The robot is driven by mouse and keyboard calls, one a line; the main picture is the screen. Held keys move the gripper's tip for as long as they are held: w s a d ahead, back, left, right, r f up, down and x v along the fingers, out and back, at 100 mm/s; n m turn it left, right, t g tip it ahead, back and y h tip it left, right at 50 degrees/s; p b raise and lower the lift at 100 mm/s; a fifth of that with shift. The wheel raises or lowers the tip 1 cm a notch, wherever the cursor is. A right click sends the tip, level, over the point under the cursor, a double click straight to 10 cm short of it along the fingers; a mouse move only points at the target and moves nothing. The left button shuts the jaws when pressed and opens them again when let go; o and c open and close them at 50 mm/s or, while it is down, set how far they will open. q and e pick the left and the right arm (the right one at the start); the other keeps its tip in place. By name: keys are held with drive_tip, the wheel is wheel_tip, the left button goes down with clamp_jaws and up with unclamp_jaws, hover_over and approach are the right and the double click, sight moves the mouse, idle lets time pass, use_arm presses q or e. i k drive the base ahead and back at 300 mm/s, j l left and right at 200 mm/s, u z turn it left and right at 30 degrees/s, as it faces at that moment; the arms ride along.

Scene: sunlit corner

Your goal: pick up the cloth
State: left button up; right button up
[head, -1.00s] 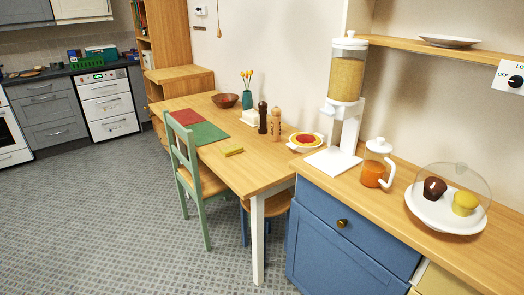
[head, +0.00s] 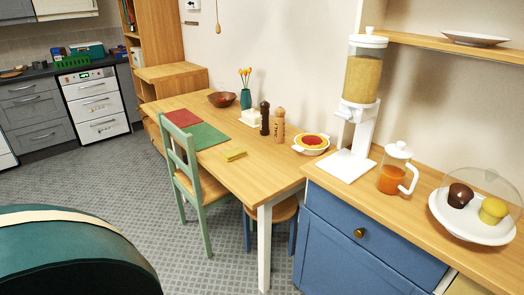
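A small yellow folded piece (head: 233,154), which looks like the cloth, lies flat on the wooden table (head: 262,178) near its front edge. It is just in front of a green placemat (head: 203,136) and beside the green chair's back. A red placemat (head: 184,118) lies farther back. Nothing covers the yellow piece. Neither of my grippers is in the head view.
A green chair (head: 191,190) stands at the table's front side, and a stool (head: 275,209) is under its near end. Shakers (head: 279,126), a bowl (head: 222,99) and a vase (head: 246,99) stand behind. A blue cabinet (head: 355,245) is at right. Grey floor at left is open.

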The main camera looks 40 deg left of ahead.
sight(236, 153)
drive_tip(key=j+z, duration=0.3)
drive_tip(key=j, duration=0.2)
drive_tip(key=j+z, duration=0.3)
drive_tip(key=j, duration=0.2)
drive_tip(key=k+j+z, duration=0.1)
drive_tip(key=j, duration=0.25)
drive_tip(key=k+j+z, duration=0.1)
drive_tip(key=j, duration=0.25)
drive_tip(key=k+j+z, duration=0.1)
drive_tip(key=j, duration=0.25)
drive_tip(key=k+j, duration=0.1)
drive_tip(key=j, duration=0.25)
drive_tip(key=k+j, duration=0.1)
drive_tip(key=j, duration=0.25)
drive_tip(key=k+j, duration=0.1)
drive_tip(key=j, duration=1.65)
drive_tip(key=i+j, duration=0.5)
drive_tip(key=j+z, duration=0.05)
drive_tip(key=j, duration=0.05)
